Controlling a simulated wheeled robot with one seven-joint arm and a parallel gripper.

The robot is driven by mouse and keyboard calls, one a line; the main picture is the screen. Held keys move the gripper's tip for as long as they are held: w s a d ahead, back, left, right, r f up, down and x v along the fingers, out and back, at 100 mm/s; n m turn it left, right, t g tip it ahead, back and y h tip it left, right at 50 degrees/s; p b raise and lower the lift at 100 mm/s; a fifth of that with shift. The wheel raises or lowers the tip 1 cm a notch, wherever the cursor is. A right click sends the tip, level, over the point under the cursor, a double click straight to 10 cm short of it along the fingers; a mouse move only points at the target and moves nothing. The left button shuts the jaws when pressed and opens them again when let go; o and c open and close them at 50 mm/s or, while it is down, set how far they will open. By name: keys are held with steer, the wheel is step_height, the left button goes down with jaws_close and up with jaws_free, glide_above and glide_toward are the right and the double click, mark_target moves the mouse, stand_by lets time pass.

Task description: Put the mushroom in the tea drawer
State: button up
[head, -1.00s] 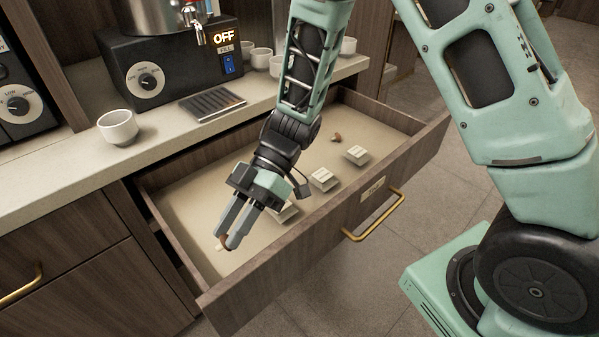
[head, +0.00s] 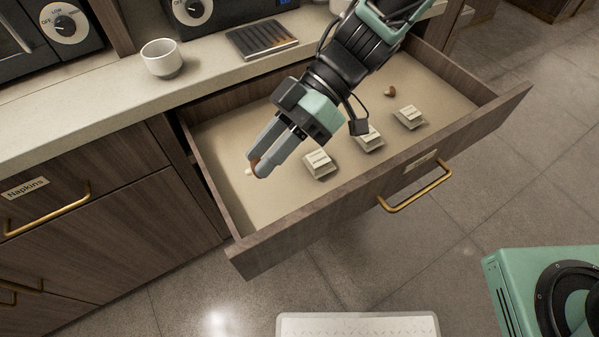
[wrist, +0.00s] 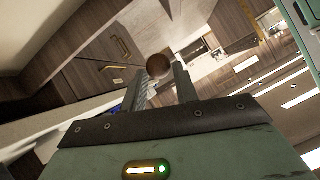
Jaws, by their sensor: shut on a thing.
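The mushroom (head: 257,166), with a brown cap and a pale stem, is between the fingertips of my gripper (head: 262,168), which is shut on it. In the wrist view its round brown cap (wrist: 158,66) sits between the two fingers (wrist: 165,80). The open wooden drawer (head: 240,259) has a brass handle and a small label too small to read. My gripper and the mushroom appear over the left part of the drawer's pale floor. I cannot tell whether the mushroom touches that floor.
Several pale blocks on small bases, one nearest my gripper (head: 319,164), stand along the drawer's front side. A small brown object (head: 390,91) lies farther back. A white cup (head: 161,58) and a dark grate (head: 262,40) are on the counter (head: 100,105). The drawer's left floor is clear.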

mark_target(278, 215)
step_height(278, 215, down, 18)
steer(key=b, duration=0.2)
steer(key=shift+r+b, duration=0.2)
steer(key=shift+b, duration=0.15)
steer(key=shift+f, duration=0.15)
steer(key=o, duration=0.9)
